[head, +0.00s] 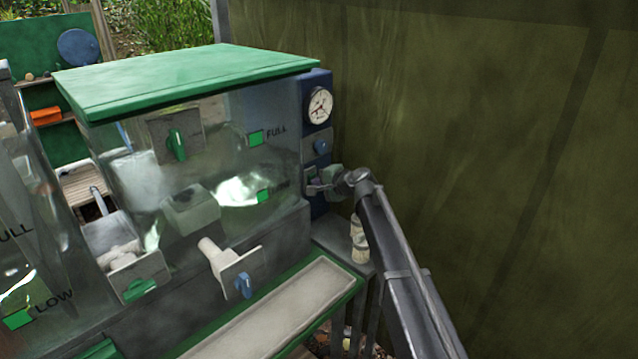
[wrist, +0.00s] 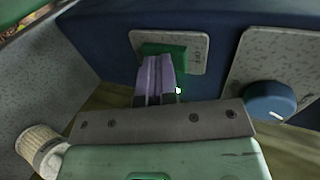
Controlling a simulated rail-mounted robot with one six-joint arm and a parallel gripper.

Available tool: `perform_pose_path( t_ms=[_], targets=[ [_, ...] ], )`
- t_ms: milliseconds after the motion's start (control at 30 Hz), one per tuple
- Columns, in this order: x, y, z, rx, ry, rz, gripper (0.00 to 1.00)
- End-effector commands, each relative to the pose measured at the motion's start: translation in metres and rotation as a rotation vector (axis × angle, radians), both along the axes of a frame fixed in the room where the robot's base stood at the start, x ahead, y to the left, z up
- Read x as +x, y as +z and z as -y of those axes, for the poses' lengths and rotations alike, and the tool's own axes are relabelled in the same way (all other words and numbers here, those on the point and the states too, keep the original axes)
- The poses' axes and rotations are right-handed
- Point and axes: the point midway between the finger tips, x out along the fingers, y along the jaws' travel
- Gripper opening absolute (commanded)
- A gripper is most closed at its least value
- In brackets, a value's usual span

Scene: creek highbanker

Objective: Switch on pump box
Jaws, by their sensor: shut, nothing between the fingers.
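The pump box is the dark blue box (head: 314,86) at the right end of the clear tank; its blue face also shows in the wrist view (wrist: 205,18). In the wrist view a green switch (wrist: 180,58) sits on a speckled grey plate (wrist: 198,50). My gripper (wrist: 152,62) is shut and empty, its purple fingers in front of the switch and hiding part of it. I cannot tell whether they touch it. A small bright green-white spot (wrist: 178,90) shows just right of the fingers. In the head view my gripper (head: 316,187) is at the box's lower part.
A blue knob (wrist: 269,102) on a grey plate is right of the switch. A pressure gauge (head: 319,106) is above it on the box. The green-lidded tank (head: 190,75) stands left, an olive wall (head: 480,150) right. A pale cylinder (head: 359,240) stands below my gripper.

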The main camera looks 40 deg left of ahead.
Motion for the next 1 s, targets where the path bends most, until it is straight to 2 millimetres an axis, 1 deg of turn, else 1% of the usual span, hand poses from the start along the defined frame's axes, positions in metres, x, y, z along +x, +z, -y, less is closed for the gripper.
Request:
perform_pose_path(
  t_ms=[167, 267, 367, 400, 500, 700, 833, 900, 1000],
  targets=[
    [0.0, -0.001, 0.003, 0.0, 0.0, 0.0, 0.0],
    [-0.001, -0.001, 0.015, 0.0, -0.001, -0.001, 0.0],
    [-0.002, -0.001, 0.036, 0.0, -0.004, 0.0, 0.0],
    [-0.002, -0.001, 0.046, 0.001, -0.005, 0.0, 0.0],
    [-0.005, 0.009, 0.07, 0.001, -0.004, 0.0, 0.0],
    [-0.007, 0.021, 0.114, 0.001, -0.004, 0.0, 0.0],
    [-0.008, 0.024, 0.132, 0.001, -0.004, -0.001, 0.0],
    [-0.008, 0.025, 0.137, 0.0, -0.003, 0.0, 0.0],
    [-0.007, 0.025, 0.139, 0.0, -0.002, 0.0, 0.0]
  ],
)
